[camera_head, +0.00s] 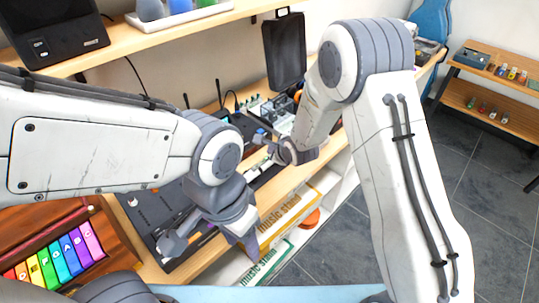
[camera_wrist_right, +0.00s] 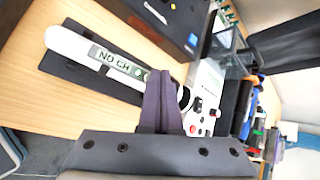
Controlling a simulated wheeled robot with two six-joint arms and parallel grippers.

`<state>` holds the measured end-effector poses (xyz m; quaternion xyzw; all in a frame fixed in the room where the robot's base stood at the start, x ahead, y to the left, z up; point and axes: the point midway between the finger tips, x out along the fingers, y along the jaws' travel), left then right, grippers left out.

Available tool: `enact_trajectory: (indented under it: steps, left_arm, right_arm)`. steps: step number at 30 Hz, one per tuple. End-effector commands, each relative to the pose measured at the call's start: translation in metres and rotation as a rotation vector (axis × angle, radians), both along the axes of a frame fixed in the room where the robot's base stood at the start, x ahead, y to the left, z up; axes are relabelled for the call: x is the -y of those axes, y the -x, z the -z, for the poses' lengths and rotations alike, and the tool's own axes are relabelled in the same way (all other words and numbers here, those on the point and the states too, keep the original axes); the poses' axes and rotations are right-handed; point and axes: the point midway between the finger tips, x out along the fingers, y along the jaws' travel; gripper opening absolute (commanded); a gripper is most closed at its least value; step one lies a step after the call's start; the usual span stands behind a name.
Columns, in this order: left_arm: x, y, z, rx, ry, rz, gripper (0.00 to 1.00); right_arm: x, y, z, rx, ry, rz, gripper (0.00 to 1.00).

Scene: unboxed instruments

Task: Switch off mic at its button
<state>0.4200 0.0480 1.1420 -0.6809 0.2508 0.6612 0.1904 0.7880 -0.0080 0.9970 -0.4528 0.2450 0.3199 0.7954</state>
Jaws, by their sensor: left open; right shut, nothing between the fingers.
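The mic (camera_wrist_right: 75,45) is a long white handset in the right wrist view, lying on a dark rest on the wooden surface. Its green panel (camera_wrist_right: 112,62) reads "NO CH", with small round marks near the panel's right end. My right gripper (camera_wrist_right: 161,78) is shut and empty, its fingertips beside that end of the mic. The fingers hide part of what lies there, and I cannot tell whether they touch it. In the head view my right gripper (camera_head: 264,138) is over the bench. My left gripper (camera_head: 208,240) is open and empty, lower in that view.
A white device with red knobs (camera_wrist_right: 203,98) stands close to the right of the fingers. A colourful keyboard (camera_head: 62,256) is at lower left. A black speaker (camera_head: 52,28) stands on the upper shelf. Open floor (camera_head: 480,180) lies to the right.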

Motion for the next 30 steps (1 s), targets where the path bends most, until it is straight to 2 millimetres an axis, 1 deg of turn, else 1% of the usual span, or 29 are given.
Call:
enact_trajectory:
  steps: [1,10,20,26,30]
  left_arm:
    - [0.0000,0.0000,0.0022,0.000,0.000,0.000,0.50]
    - [0.0000,0.0000,0.0015,0.000,0.000,0.000,0.50]
    - [0.0000,0.0000,0.0041,0.000,0.000,0.000,0.50]
    - [0.0000,0.0000,0.0019,0.000,0.000,0.000,0.50]
    - [0.0000,0.0000,-0.0038,0.000,0.000,0.000,0.50]
  right_arm:
    - [0.0002,-0.0002,0.0027,0.000,0.000,0.000,0.00]
    - [0.0002,-0.0002,0.0020,0.000,0.000,0.000,0.00]
    - [0.0003,-0.0003,0.0056,0.000,0.000,0.000,0.00]
    - [0.0003,-0.0003,0.0032,0.000,0.000,0.000,0.00]
    - [0.0000,0.0000,-0.0039,0.000,0.000,0.000,0.00]
